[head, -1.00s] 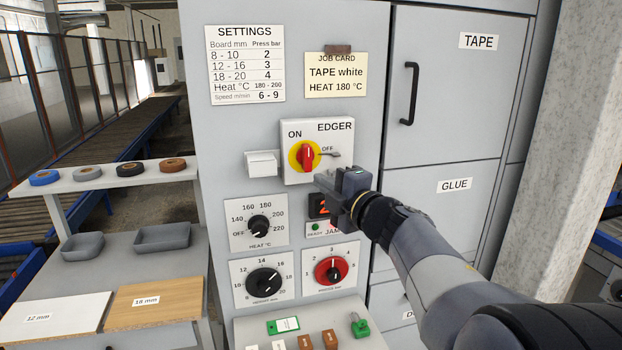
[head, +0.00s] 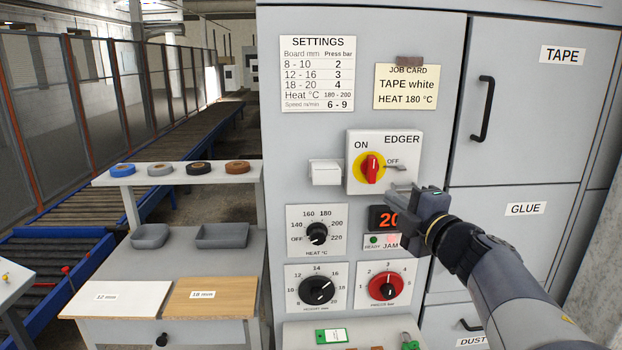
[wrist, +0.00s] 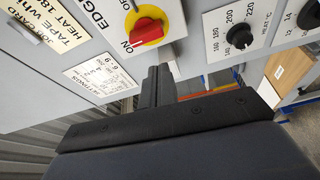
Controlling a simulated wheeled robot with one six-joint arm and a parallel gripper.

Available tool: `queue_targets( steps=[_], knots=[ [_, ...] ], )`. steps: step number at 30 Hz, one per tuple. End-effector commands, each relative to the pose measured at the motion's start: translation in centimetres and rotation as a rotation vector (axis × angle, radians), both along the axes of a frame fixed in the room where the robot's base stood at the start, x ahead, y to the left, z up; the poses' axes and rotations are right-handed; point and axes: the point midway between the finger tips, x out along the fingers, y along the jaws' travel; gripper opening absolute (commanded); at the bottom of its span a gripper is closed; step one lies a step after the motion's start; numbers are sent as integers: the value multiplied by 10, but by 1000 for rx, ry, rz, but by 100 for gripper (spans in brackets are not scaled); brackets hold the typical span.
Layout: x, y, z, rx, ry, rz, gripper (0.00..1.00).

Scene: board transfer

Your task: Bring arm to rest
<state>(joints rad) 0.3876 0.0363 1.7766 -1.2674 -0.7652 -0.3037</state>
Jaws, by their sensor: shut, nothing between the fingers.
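My gripper (head: 412,196) is shut and empty in front of the grey machine cabinet (head: 290,150), just below and right of the EDGER switch. The EDGER switch plate (head: 402,177) is white, with a red knob (head: 371,169) on a yellow disc between ON and OFF labels; the knob stands about upright. In the wrist view, the red knob (wrist: 146,32) shows beyond the dark gripper finger (wrist: 158,85), with a gap between. My forearm reaches in from the lower right in the head view. The gripper partly covers the red number display (head: 381,218).
A heat dial (head: 317,235), a black dial (head: 318,290) and a red pressure dial (head: 388,287) sit lower on the panel. A side bench with trays (head: 222,236), boards (head: 118,298) and tape rolls (head: 159,170) stands left. A door handle (head: 482,109) protrudes at right.

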Motion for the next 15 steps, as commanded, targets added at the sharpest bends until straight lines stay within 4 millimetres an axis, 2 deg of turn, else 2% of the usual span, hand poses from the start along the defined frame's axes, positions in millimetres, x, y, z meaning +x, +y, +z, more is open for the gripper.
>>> queue_targets(
  steps=[7, 15],
  knots=[
    [42, 16, 2, 0, 2, 5, 0],
    [49, 28, 20, 229, -17, -2, 0]
  ],
)
